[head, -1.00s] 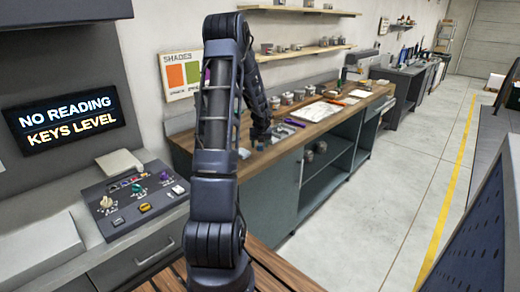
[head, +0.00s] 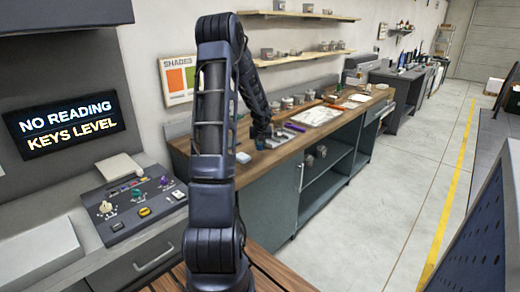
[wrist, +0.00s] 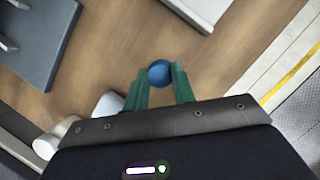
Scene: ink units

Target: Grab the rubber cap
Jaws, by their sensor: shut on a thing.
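A small round blue cap (wrist: 160,73), which I take to be the rubber cap, sits between the tips of my gripper (wrist: 159,82) in the wrist view. The two green fingers are shut on its sides. Its underside is hidden, and I cannot tell whether it touches the bench. In the head view my gripper (head: 261,141) is low over the wooden workbench (head: 285,152), near its front edge; the cap is too small there to make out clearly.
A purple item (head: 294,127) and a white sheet (head: 317,116) lie to the right. A grey slab (wrist: 40,45) and a pale tray (wrist: 205,10) flank the cap in the wrist view. Bare wood surrounds it.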

